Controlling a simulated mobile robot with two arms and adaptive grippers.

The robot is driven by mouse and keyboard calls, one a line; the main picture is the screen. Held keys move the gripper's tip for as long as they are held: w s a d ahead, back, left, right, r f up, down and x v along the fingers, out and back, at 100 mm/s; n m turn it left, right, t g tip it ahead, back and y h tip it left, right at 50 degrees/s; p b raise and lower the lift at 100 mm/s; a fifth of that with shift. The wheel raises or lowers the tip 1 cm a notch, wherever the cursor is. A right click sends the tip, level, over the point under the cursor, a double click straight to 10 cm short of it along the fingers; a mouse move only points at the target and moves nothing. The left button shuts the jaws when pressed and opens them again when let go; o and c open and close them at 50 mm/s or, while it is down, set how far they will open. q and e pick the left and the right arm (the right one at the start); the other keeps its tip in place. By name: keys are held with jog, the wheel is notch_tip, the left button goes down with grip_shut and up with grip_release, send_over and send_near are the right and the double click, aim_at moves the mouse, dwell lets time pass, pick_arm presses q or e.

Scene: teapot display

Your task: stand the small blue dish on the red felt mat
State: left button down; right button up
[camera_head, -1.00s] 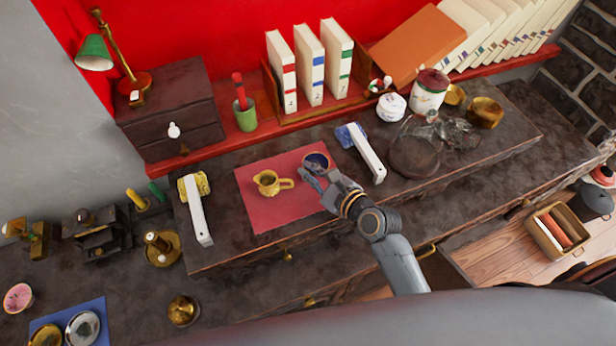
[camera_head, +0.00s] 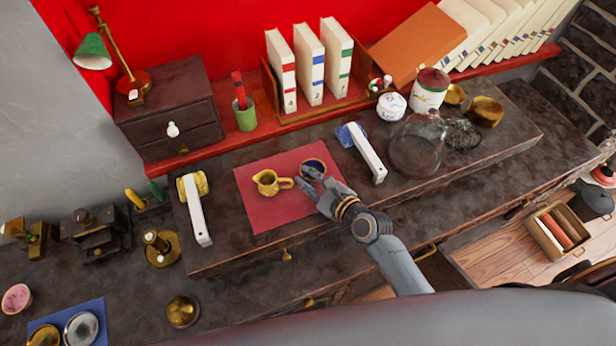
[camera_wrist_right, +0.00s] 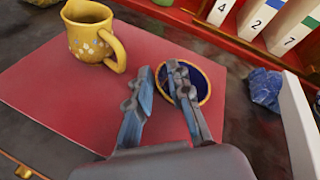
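The small blue dish (camera_head: 316,163), dark blue inside with a gold rim, sits at the far right part of the red felt mat (camera_head: 270,212). It also shows in the right wrist view (camera_wrist_right: 205,76), partly covered by one finger. My right gripper (camera_head: 309,180) is at the dish's near side. In the right wrist view its fingers (camera_wrist_right: 160,70) are apart, one overlapping the dish and the other over bare mat. I see nothing held between them. Exact finger contact with the dish is unclear. My left gripper is not in view.
A yellow jug (camera_head: 268,183) stands on the mat left of the dish. A white-handled object with a blue end (camera_head: 365,152) lies just right of the mat, and a similar yellow-ended one (camera_head: 195,210) lies left. A glass dome (camera_head: 417,150) stands further right. The mat's near part is clear.

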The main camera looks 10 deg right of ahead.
jog(key=b+v, duration=0.1)
jog(key=v, duration=1.1)
grip_shut()
